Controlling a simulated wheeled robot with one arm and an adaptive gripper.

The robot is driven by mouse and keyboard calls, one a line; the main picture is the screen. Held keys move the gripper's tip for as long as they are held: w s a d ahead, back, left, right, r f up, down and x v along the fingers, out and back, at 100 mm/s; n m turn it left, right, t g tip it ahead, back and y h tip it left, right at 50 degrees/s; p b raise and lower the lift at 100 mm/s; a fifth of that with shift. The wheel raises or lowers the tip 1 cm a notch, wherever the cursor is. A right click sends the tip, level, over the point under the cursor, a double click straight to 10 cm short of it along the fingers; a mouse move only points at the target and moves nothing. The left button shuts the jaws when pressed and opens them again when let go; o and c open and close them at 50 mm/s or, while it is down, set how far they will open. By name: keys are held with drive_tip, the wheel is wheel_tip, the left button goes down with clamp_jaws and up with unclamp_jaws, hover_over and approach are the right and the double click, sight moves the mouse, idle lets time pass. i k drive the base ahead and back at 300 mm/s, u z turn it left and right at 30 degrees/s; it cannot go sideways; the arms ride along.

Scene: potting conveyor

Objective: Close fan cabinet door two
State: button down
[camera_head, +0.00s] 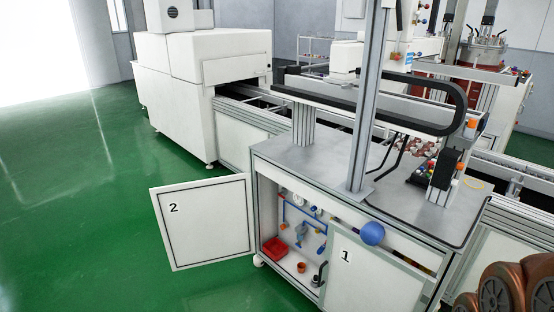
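Cabinet door two (205,220) is a white panel with a dark inner outline and the number 2. It stands swung wide open to the left of the cabinet (256,185), a steel-topped bench unit. The opening beside it shows the cabinet's inside. My gripper is not in view.
Inside the cabinet are a red tray (275,248), a small orange cup (301,267) and blue piping (300,208). A blue ball-like knob (372,233) is in front of the worktop edge. The green floor (80,225) left of door two is clear.

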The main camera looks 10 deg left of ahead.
sight(204, 222)
drive_tip(key=u, duration=2)
drive_tip(key=i, duration=5.45)
drive_tip(key=z, duration=4.15)
